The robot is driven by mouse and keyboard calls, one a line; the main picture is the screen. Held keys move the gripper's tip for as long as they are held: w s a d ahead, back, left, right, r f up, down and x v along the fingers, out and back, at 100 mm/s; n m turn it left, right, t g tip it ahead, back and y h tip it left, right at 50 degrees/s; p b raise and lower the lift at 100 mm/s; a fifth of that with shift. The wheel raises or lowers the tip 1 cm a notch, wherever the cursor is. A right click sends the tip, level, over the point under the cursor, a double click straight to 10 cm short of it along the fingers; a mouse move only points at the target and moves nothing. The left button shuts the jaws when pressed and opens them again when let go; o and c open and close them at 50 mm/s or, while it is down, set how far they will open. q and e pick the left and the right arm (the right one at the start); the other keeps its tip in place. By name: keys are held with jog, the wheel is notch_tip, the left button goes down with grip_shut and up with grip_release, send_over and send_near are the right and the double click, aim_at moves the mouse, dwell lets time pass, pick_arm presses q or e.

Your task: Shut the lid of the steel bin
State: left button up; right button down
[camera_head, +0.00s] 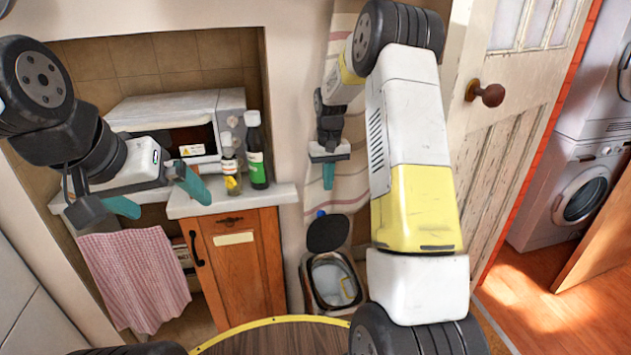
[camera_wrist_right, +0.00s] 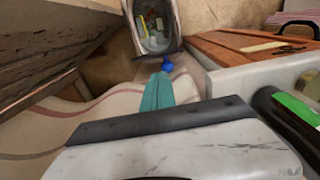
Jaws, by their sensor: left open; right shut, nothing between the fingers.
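The steel bin (camera_head: 311,285) stands on the floor by the wall in the head view, its mouth open with some litter inside. Its dark round lid (camera_head: 328,232) is raised at the back of the mouth. A small blue piece (camera_head: 320,213) shows at the lid's upper edge. My right gripper (camera_head: 328,178) is shut and empty, pointing down above the raised lid, apart from it. In the right wrist view, the teal fingers (camera_wrist_right: 157,92) point toward the blue piece (camera_wrist_right: 167,63) and the open bin (camera_wrist_right: 150,52). My left gripper (camera_head: 160,198) is open and empty before the counter.
A counter (camera_head: 270,197) holds a microwave (camera_head: 180,115), a dark bottle (camera_head: 257,150) and a small jar (camera_head: 231,172). A pink towel (camera_head: 135,275) hangs below. A wooden cabinet (camera_head: 245,275) stands left of the bin, a white door (camera_head: 500,150) to the right. A round wooden table (camera_head: 280,338) is in front.

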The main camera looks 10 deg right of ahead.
send_over(327, 224)
jog(key=w, duration=0.1)
notch_tip(327, 224, down, 9)
jog(key=shift+d+r, duration=0.1)
jog(key=shift+d, duration=0.05)
dwell(0.3)
